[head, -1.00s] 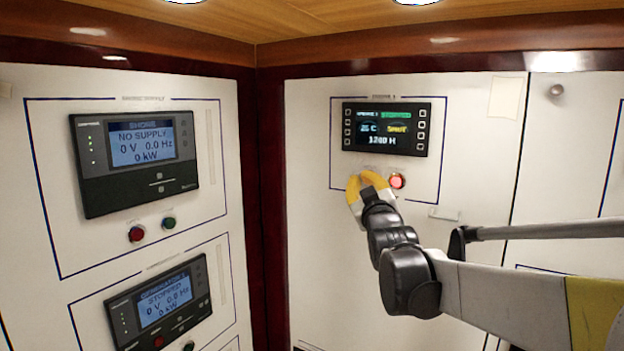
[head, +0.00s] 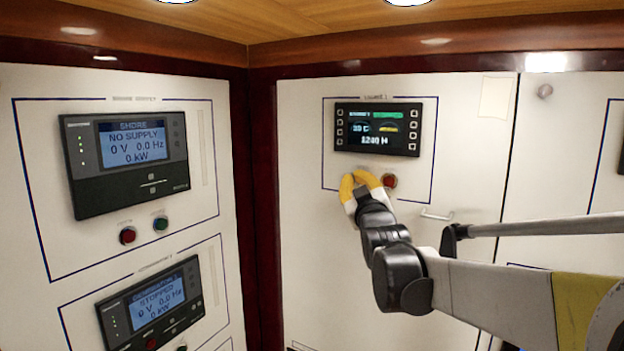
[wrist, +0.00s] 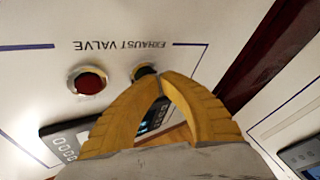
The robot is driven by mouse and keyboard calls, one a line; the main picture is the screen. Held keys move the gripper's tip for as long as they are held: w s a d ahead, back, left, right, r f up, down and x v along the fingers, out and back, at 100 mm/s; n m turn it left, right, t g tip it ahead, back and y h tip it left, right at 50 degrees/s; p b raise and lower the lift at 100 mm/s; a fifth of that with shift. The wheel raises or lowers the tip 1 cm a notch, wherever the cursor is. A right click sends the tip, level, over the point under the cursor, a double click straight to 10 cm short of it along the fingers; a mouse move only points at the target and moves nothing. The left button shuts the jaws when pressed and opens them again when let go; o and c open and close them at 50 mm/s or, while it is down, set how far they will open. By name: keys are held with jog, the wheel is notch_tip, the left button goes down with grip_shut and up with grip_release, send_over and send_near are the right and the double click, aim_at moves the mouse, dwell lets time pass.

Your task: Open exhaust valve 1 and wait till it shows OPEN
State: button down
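The dark engine display (head: 377,147) on the right-hand panel shows green text, a temperature, 1240 H and a small yellow mark too blurred to read. Below it is a red button (head: 389,181), now dark; it also shows in the wrist view (wrist: 88,80) beside a dark button (wrist: 143,71). The upside-down label EXHAUST VALVE (wrist: 123,45) is near both buttons. My gripper (head: 362,175) is shut and empty, its yellow fingertips (wrist: 166,80) together at the dark button and partly hiding it. I cannot tell whether they touch it.
On the left wall, a shore display (head: 130,160) reads NO SUPPLY, with a red button (head: 127,236) and a green button (head: 160,223) below. A lower display (head: 155,305) reads STOPPED. A small handle (head: 437,215) is on the right-hand panel, right of my gripper.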

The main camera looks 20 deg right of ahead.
jog(key=shift+s+a, duration=0.5)
jog(key=shift+a, duration=0.05)
jog(key=shift+s+a+p, duration=0.2)
jog(key=shift+s+a, duration=0.55)
jog(key=shift+a, duration=0.25)
jog(key=shift+s+a+p, duration=0.2)
jog(key=shift+s+a, duration=0.55)
jog(key=shift+a, duration=0.2)
jog(key=s+a+f+g+y+b, duration=0.25)
jog(key=s+a+f+b, duration=0.25)
jog(key=f+b, duration=0.85)
jog(key=s+a+f+g+y+b, duration=0.1)
jog(key=s+a+f+g+b, duration=0.4)
jog(key=f, duration=1.6)
jog(key=s+a+f+g+y+b, duration=0.15)
jog(key=s+a+f+b, duration=0.35)
jog(key=f+b, duration=0.95)
jog(key=s+f+m+g+b, duration=0.1)
jog(key=s+f+g+b, duration=0.1)
jog(key=s+f, duration=0.4)
jog(key=s+f+g+y+b, duration=0.1)
jog(key=s+f+b, duration=0.4)
jog(key=f, duration=1)
jog(key=shift+s+a+f+m+g, duration=0.15)
jog(key=shift+s+a+m+g, duration=0.25)
jog(key=shift+s+a, duration=0.05)
